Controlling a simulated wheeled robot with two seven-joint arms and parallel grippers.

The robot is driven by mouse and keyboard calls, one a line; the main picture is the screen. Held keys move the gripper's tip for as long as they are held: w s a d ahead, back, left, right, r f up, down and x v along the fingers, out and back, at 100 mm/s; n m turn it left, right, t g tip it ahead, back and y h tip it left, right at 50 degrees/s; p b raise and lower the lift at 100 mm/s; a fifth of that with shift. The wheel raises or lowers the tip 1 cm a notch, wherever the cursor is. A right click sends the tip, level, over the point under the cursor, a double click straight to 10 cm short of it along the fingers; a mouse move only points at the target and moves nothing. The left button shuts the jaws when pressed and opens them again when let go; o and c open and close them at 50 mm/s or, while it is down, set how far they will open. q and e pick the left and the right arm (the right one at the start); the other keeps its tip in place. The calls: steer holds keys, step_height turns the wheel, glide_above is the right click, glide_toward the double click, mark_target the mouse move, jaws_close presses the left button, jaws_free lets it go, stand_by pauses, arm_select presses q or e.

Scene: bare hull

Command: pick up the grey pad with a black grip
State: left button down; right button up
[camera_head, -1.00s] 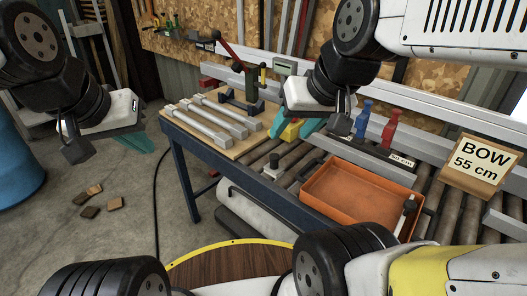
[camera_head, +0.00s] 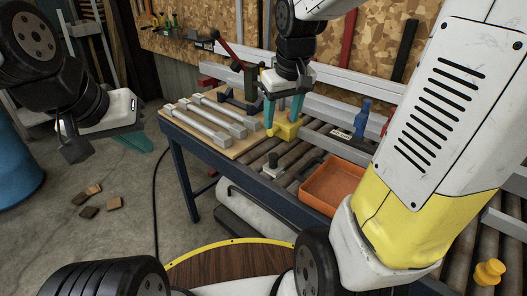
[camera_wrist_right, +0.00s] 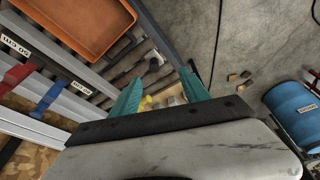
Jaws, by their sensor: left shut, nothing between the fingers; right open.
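The grey pad with a black grip (camera_head: 272,166) sits upright on the near left edge of the roller bench, left of the orange tray. It also shows in the right wrist view (camera_wrist_right: 152,62), beyond my fingertips. My right gripper (camera_head: 283,112) is open and empty, pointing down above a yellow block (camera_head: 285,129), farther back than the pad and not touching it. Its teal fingers spread apart in the right wrist view (camera_wrist_right: 160,88). My left gripper (camera_head: 140,143) is shut and empty, out over the floor left of the bench.
The orange tray (camera_head: 318,200) lies right of the pad, partly behind my right arm. A wooden board (camera_head: 190,132) with several grey bars is left of the rollers. A blue clamp-like piece (camera_head: 362,118) stands behind. Small wooden pieces (camera_head: 90,211) lie on the floor.

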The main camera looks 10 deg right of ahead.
steer(key=w+f+n+g, duration=0.1)
steer(key=w+f+g, duration=0.1)
steer(key=w+f, duration=0.6)
steer(key=n+g, duration=0.1)
glide_above(274, 155)
steer(key=a, duration=0.1)
step_height(274, 155, down, 7)
steer(key=shift+r, duration=0.1)
steer(key=f, duration=0.8)
steer(key=shift+d, duration=0.35)
jaws_close()
